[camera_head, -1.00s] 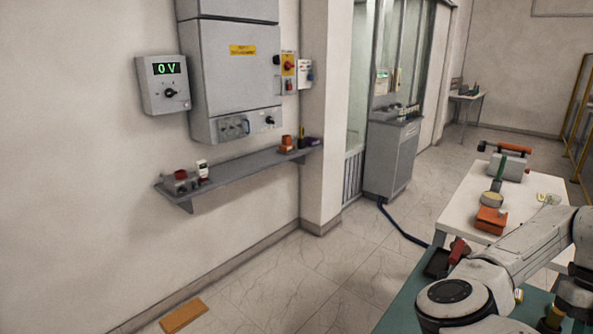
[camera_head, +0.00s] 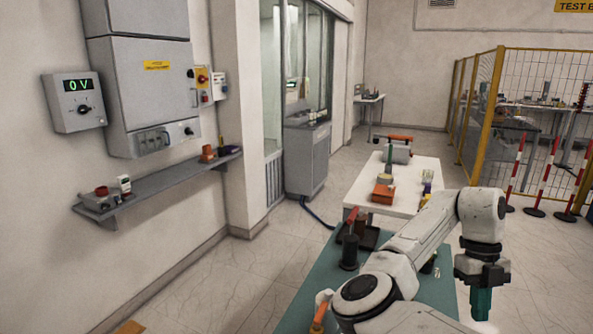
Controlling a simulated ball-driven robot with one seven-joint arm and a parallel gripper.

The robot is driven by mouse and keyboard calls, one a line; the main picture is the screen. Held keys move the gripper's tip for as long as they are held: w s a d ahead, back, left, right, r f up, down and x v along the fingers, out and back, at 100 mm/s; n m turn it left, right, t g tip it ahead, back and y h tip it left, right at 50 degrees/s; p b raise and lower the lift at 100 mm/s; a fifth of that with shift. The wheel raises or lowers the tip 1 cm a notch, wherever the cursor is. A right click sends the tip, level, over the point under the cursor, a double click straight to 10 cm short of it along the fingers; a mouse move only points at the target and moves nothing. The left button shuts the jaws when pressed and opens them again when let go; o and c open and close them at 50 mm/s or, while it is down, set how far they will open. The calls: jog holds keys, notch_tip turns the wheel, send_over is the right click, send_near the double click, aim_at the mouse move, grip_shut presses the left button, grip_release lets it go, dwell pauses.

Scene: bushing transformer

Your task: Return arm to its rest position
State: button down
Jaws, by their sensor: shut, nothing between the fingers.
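My white arm reaches up from the lower right over a green-topped table (camera_head: 320,284), bends at an elbow, and turns down at its end. My gripper (camera_head: 481,304) hangs at the arm's end to the right of the table, pointing down. It is shut with nothing between its fingers; the fingertips are small in this view. The arm hides part of the table and what stands on it.
A dark cylinder (camera_head: 349,252) and a red-handled item stand on the green table. Behind is a white table (camera_head: 425,180) with an orange box (camera_head: 383,193). A yellow fence (camera_head: 478,115) and striped posts (camera_head: 518,170) stand at right. A shelf (camera_head: 165,181) is on the left wall.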

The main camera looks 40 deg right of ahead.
jog(key=w+a+f+n+t+h, duration=0.25)
jog(key=w+n+h, duration=0.2)
jog(key=n, duration=0.75)
jog(key=w+a+f+n+t+h, duration=0.1)
jog(key=w+f+n+h, duration=0.3)
jog(key=n, duration=0.7)
jog(key=w+a+f+n+t, duration=0.1)
jog(key=a+n, duration=0.2)
jog(key=w+a+f+n+t, duration=0.1)
jog(key=a+n, duration=0.3)
jog(key=w+a+f+n+t, duration=0.1)
jog(key=a+n, duration=0.2)
jog(key=a, duration=0.1)
jog(key=shift+w+f+n, duration=0.3)
jog(key=shift+w, duration=0.05)
jog(key=s+a+f+n+t+y, duration=0.1)
jog(key=a+f+n+y, duration=0.15)
jog(key=a+n, duration=0.45)
jog(key=s+a+f+n+t+y, duration=0.1)
jog(key=a+f+n+y, duration=0.2)
jog(key=a, duration=0.8)
jog(key=s+f+g, duration=0.4)
jog(key=s+f, duration=0.1)
jog(key=s, duration=0.6)
jog(key=shift+f+n, duration=0.3)
jog(key=shift+n, duration=0.1)
